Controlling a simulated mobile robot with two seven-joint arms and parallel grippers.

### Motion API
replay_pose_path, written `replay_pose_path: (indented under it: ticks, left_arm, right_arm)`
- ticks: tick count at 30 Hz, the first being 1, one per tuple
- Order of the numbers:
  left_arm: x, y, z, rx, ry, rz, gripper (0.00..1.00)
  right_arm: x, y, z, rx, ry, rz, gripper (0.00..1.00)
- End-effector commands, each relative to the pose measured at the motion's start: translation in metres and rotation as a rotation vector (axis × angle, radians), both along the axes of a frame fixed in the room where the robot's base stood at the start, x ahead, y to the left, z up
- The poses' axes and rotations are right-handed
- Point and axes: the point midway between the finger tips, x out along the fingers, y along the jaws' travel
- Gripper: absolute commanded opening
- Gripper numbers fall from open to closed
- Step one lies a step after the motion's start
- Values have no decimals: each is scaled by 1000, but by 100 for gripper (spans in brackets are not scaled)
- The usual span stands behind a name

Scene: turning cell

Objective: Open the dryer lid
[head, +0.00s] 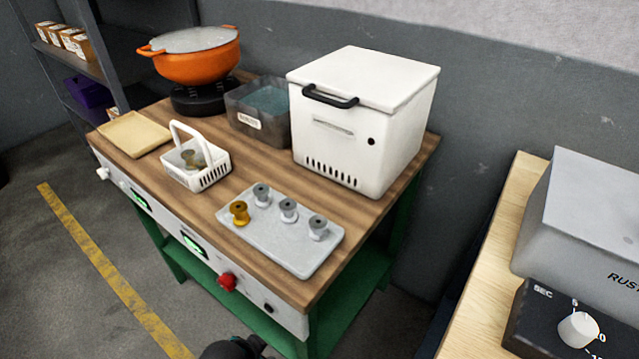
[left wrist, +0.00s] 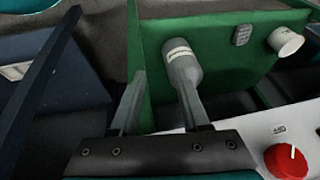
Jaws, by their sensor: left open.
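The dryer is a white box (head: 345,150) at the back right of the wooden-topped bench in the head view. Its flat lid (head: 375,75) lies shut on top. A black bar handle (head: 330,98) sits at the lid's front edge. My left gripper (left wrist: 160,78) shows in the left wrist view with its two fingers apart and nothing held between them. The dryer is not in that view. My left gripper cannot be made out clearly in the head view. My right gripper is in neither view.
On the bench (head: 275,170) are a tray with several spools (head: 280,235), a white basket (head: 197,170), a grey bin (head: 258,105), and an orange pot (head: 195,62). A second table (head: 485,265) stands right. A grey bottle-like object (left wrist: 183,62) shows beyond the left gripper's fingers.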

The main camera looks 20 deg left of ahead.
Motion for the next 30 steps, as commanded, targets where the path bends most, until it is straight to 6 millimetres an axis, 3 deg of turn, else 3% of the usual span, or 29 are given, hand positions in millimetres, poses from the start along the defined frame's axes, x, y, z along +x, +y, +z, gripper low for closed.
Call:
replay_pose_path:
  ticks: [1,6,15,17,23,30]
  left_arm:
    - [6,-3,31,-1,-21,-14,46]
    - [16,-13,110,5,-65,-61,46]
    - [18,-22,223,34,-156,-171,46]
    - [32,-18,249,79,-229,-261,46]
    - [89,-5,296,253,-461,-550,46]
    - [155,7,386,571,-788,-914,46]
  right_arm:
    - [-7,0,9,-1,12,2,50]
    - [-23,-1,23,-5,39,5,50]
    - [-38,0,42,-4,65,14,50]
    - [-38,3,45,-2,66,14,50]
    - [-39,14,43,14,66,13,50]
    - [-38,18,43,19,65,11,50]
